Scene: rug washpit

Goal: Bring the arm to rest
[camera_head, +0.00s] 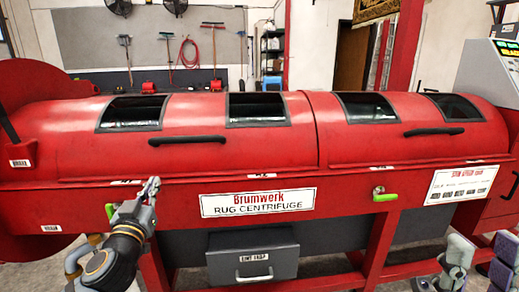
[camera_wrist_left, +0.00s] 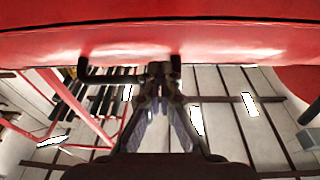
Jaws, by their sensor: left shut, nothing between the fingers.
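My left arm comes up from the lower left in the head view. Its gripper (camera_head: 153,184) is shut and empty in front of the red rug centrifuge (camera_head: 240,165), below a black lid handle (camera_head: 187,140). In the left wrist view the fingertips of this gripper (camera_wrist_left: 160,70) meet, with a dark handle bar (camera_wrist_left: 125,73) behind them in the picture. Grey parts of my right arm (camera_head: 458,255) show at the lower right corner of the head view. They are cut off by the frame, and its finger state is unclear.
A green-handled latch (camera_head: 384,197) is on the machine's front, and another green piece (camera_head: 111,210) shows beside my left gripper. A grey lint drawer (camera_head: 253,263) sits below. A control panel (camera_head: 490,75) stands at the right. Tools hang on the back wall.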

